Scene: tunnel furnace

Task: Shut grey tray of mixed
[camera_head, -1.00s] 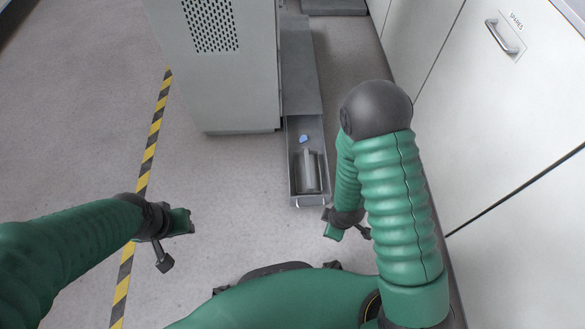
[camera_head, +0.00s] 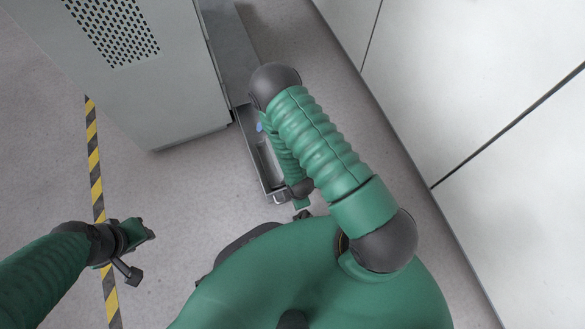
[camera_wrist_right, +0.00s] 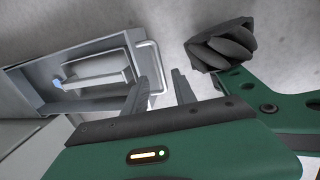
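The grey tray (camera_head: 246,150) is pulled out low beside the big grey cabinet, partly hidden by my right arm. It also shows in the right wrist view (camera_wrist_right: 20,77). A small blue piece (camera_wrist_right: 58,84) and a grey block-like shape (camera_wrist_right: 95,68) lie inside. A pale bar handle (camera_wrist_right: 154,62) is on its front end. My right gripper (camera_wrist_right: 162,84) is open at this handle end, its fingers apart, one overlapping the tray's front corner in view; contact cannot be told. My left gripper (camera_head: 143,255) is open and empty over the floor, far left of the tray.
The grey cabinet (camera_head: 165,85) with a perforated panel stands left of the tray. White cupboards (camera_head: 480,100) line the right side. Yellow-black tape (camera_head: 95,160) runs along the floor at left. A dark ridged part (camera_wrist_right: 222,45) shows beyond the right fingers.

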